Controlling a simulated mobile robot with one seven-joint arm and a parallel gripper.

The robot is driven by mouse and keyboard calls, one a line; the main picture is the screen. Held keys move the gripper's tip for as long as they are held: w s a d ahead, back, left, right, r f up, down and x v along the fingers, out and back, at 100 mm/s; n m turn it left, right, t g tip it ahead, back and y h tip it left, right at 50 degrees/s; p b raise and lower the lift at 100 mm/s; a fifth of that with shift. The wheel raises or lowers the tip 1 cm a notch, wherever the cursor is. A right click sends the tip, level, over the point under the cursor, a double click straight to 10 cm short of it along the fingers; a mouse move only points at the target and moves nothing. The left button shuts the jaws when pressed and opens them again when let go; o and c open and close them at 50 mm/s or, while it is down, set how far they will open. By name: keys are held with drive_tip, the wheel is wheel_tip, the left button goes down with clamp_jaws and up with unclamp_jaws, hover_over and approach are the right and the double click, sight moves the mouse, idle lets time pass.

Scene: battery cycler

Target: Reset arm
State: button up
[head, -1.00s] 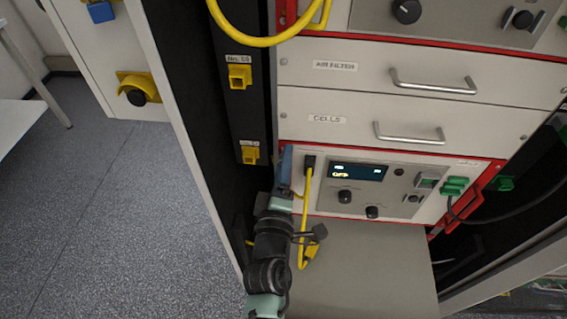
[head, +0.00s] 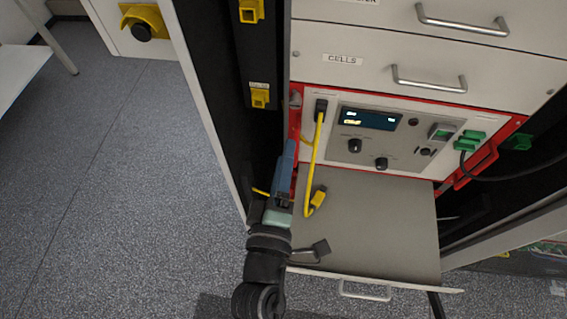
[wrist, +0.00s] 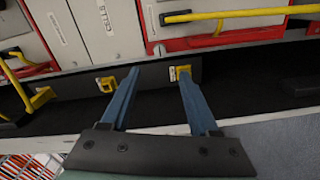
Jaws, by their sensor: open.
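My gripper (wrist: 158,98) shows in the wrist view with two blue fingers spread apart and nothing between them. In the head view my gripper (head: 288,165) is at the left side of the rack, close to the black rail and the left edge of the grey shelf (head: 385,220). The yellow cable (head: 314,165) runs from a black plug on the instrument panel (head: 385,140) down to a yellow connector (head: 317,199) at the shelf's left side, right of my gripper. Whether a finger touches the cable or the rail cannot be told.
The black rail (head: 263,60) carries yellow sockets (head: 260,96). The CELLS drawer (head: 360,75) is shut above the panel. A drawer handle (head: 365,292) shows at the shelf's front. Green connectors (head: 470,140) sit at the panel's right. Open floor (head: 110,190) lies to the left.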

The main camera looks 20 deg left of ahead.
drive_tip(key=shift+s, duration=0.25)
idle(0.4)
drive_tip(key=w+d+r+m+t+h, duration=0.1)
drive_tip(key=w+d+r+m+t, duration=0.15)
drive_tip(key=r, duration=0.55)
drive_tip(key=w+d+r+m+t+h, duration=0.1)
drive_tip(key=w+d+r+m+h, duration=0.2)
drive_tip(key=r, duration=0.6)
drive_tip(key=w+d+r+m+t, duration=0.2)
drive_tip(key=w+r+m, duration=0.15)
drive_tip(key=r, duration=0.45)
drive_tip(key=s+d+r+m+t, duration=0.1)
drive_tip(key=s+r+m, duration=0.2)
drive_tip(key=r, duration=0.6)
drive_tip(key=s+d+r+m+t, duration=0.2)
drive_tip(key=s+r+m, duration=0.1)
drive_tip(key=r, duration=0.5)
drive_tip(key=s+d+r+m+t+h, duration=0.1)
drive_tip(key=s+d+r+m, duration=0.1)
drive_tip(key=r, duration=0.7)
drive_tip(key=shift+s+r+m+p, duration=0.35)
drive_tip(key=shift+s+m+p, duration=0.1)
drive_tip(key=shift+m, duration=0.25)
drive_tip(key=shift+d+t, duration=0.1)
drive_tip(key=shift+t, duration=0.15)
